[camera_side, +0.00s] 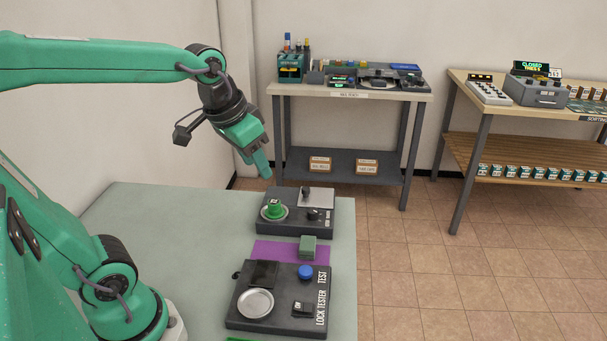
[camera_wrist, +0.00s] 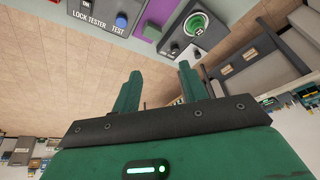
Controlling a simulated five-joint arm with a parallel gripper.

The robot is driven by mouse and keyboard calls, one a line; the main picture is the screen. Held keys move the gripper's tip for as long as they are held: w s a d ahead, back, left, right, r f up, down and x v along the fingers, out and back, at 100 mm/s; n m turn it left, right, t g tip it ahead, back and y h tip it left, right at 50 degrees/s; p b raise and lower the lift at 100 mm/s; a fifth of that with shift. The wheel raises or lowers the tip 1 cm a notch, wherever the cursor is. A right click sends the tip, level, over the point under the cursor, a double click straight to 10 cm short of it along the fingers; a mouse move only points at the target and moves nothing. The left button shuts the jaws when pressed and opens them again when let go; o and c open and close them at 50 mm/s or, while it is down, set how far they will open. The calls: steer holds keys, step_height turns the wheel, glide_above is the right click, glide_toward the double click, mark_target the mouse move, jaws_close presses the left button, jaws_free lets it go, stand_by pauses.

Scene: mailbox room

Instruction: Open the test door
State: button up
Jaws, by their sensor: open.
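The lock tester (camera_side: 240,317) is a dark box near the front of the table, lettered "LOCK TESTER" and "TEST". On it are a black panel (camera_side: 263,273), a round silver dish (camera_side: 256,303), a blue button (camera_side: 305,272) and a small dark switch (camera_side: 302,308). I cannot tell which part is the test door. My gripper (camera_side: 262,165) is open and empty, raised above the table's far edge, well away from the tester. The tester's edge (camera_wrist: 97,22) and blue button (camera_wrist: 121,20) show at the top of the wrist view, beyond my open fingers (camera_wrist: 159,85).
Behind the tester, a purple mat (camera_side: 265,250) carries a green block (camera_side: 308,246). Farther back, a second dark box (camera_side: 268,229) holds a green knob (camera_side: 274,209) and a silver plate (camera_side: 316,198). Benches with devices stand beyond. The table's left side is clear.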

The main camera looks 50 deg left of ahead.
steer(key=w+a+f+g, duration=0.25)
steer(key=w+a, duration=0.25)
steer(key=w, duration=0.8)
steer(key=g, duration=0.2)
glide_toward(305, 188)
steer(key=shift+s+d+t, duration=0.2)
steer(key=shift+s+t, duration=0.05)
steer(key=shift+s, duration=0.05)
steer(key=shift+w+a+f, duration=0.2)
steer(key=shift+f, duration=0.25)
steer(key=shift+f, duration=0.1)
steer(key=shift+f, duration=3.8)
steer(key=shift+c, duration=0.4)
jaws_close()
steer(key=shift+s, duration=0.1)
